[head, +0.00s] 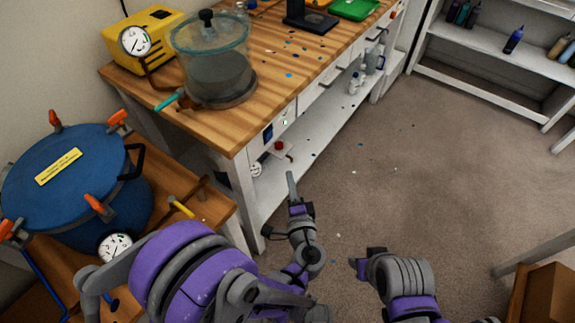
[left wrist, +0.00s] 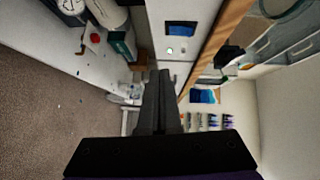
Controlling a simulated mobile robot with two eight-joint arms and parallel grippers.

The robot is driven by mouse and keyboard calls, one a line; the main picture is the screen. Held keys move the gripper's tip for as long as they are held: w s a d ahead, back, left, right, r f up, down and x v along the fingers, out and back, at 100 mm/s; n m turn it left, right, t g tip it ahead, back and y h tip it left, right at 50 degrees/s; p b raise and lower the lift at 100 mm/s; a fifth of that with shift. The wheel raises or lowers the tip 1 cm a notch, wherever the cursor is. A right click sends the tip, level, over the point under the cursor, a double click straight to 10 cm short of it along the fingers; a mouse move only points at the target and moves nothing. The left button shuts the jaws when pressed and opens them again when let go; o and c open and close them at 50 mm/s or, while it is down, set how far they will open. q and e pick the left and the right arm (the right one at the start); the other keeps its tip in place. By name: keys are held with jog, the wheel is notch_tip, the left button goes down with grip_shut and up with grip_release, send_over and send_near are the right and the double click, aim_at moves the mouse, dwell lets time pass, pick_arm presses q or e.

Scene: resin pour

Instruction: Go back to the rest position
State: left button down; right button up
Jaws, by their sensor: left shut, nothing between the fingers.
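My left gripper (head: 292,184) is shut and empty. In the head view it is in the air in front of the white workbench, pointing away from me, with its purple and grey arm coming from the lower left. In the left wrist view its closed grey fingers (left wrist: 160,100) lie together, with nothing between them. My right arm shows at the bottom right of the head view as a purple and grey link, and its fingers cannot be made out.
A wooden-topped workbench (head: 275,85) holds a clear vacuum chamber (head: 212,62) and a yellow pump (head: 145,38). A blue pressure pot (head: 65,185) stands at the left. A white shelf (head: 485,42) with bottles is at the back right. The carpet between is open.

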pick_arm(q)
jog(key=shift+s+d, duration=0.1)
jog(key=shift+s, duration=0.6)
jog(key=s+a+f+n+g+y, duration=0.15)
jog(key=a+n+g, duration=0.25)
jog(key=a, duration=0.4)
jog(key=s+a+r+n+g+y, duration=0.1)
jog(key=s+a+n+g, duration=0.2)
jog(key=a, duration=0.5)
jog(key=s+a+n+g+h, duration=0.3)
jog(key=s+n+g+h, duration=0.35)
jog(key=s, duration=0.95)
notch_tip(320, 180, up, 18)
jog(key=w+n+t+y+p, duration=0.1)
jog(key=w+t+p, duration=0.1)
jog(key=p, duration=1.4)
jog(key=shift+w+f+n, duration=0.2)
jog(key=shift+w+n, duration=0.05)
jog(key=shift+n, duration=0.1)
pick_arm(e)
notch_tip(320, 180, up, 18)
jog(key=w, duration=0.2)
jog(key=shift+t, duration=0.4)
